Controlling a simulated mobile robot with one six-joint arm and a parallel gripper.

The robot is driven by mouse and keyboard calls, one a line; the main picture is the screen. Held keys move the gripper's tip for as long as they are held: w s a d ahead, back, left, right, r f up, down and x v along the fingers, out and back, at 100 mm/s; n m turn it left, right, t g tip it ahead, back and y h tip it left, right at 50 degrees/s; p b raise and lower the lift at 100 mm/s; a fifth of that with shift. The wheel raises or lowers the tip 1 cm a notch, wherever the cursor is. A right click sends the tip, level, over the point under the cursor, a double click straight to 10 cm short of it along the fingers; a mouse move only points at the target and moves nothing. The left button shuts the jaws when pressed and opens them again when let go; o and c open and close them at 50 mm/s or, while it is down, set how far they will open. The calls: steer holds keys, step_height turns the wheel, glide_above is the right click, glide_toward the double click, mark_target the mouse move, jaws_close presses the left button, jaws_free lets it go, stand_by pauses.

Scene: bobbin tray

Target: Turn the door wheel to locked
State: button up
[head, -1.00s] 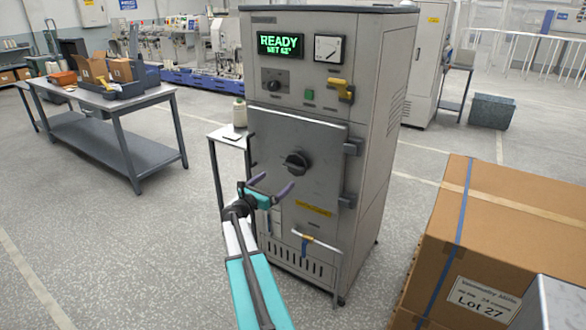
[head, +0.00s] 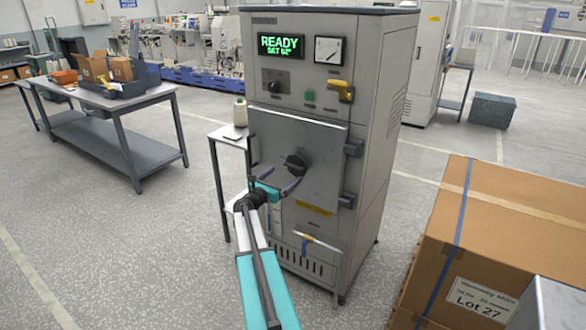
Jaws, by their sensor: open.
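The door wheel (head: 296,164) is a dark round knob in the middle of the grey cabinet door (head: 322,150). The door looks closed, and hinges show along its right edge. My gripper (head: 281,178) is open and empty, just below and to the left of the wheel, its fingers pointing toward it. I cannot tell whether a fingertip touches the wheel. Any locked or unlocked mark around the wheel is too small to read.
A yellow handle (head: 340,88) sticks out at the cabinet's upper right, and a blue-handled pipe valve (head: 306,240) is low on the front. A cardboard box (head: 510,240) stands at the right. A small side table (head: 227,133) is left of the cabinet.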

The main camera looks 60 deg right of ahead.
mark_target(292, 169)
steer(key=shift+d+p, duration=0.95)
steer(key=shift+d, duration=3.2)
steer(key=c, duration=0.9)
